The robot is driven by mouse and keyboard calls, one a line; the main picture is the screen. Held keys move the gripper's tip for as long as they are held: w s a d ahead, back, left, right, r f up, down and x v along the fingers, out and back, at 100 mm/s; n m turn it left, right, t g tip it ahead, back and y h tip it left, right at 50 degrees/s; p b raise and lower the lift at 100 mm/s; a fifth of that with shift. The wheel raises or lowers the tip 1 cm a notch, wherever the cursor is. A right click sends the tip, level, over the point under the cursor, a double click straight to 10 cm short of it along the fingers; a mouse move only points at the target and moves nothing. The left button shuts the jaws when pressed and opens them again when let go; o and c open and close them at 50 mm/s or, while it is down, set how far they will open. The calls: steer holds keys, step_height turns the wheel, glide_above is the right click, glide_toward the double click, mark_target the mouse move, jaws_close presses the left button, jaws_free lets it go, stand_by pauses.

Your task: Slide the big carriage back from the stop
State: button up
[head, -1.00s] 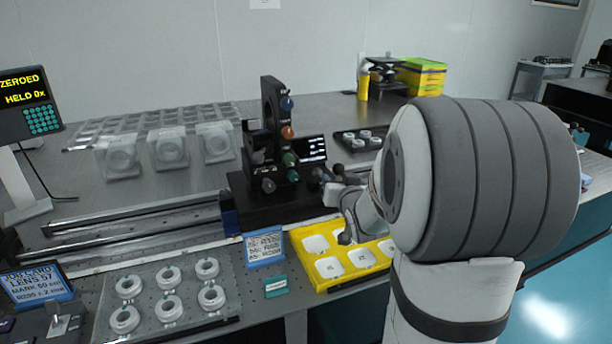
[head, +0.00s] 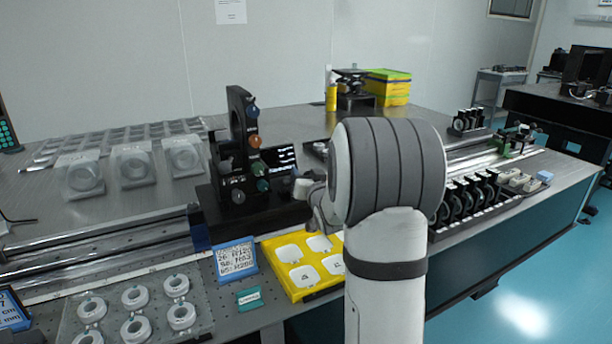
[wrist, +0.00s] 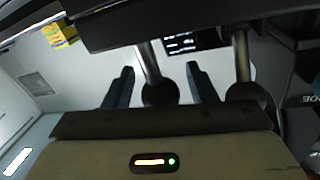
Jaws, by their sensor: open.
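The big carriage (head: 262,214) is a black block on the rail (head: 100,240), with an upright ring mount (head: 236,125) and coloured knobs on it. A dark blue block (head: 199,228) sits against its left end; I cannot tell whether that is the stop. My gripper (head: 312,200) is at the carriage's right end in the head view, partly hidden by my arm. In the wrist view my gripper (wrist: 160,70) is open, and a metal post with a dark ball (wrist: 160,93) shows between its fingers, with gaps on both sides. A second post and ball (wrist: 244,91) stand right of the fingers.
A yellow tray (head: 268,246) with white inserts lies in front of the carriage. Ring parts (head: 134,298) lie at front left, and clear boxed rings (head: 134,166) stand behind the rail. A small screen (head: 281,158) stands behind the carriage.

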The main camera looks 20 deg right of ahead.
steer(key=shift+c, duration=0.5)
jaws_close()
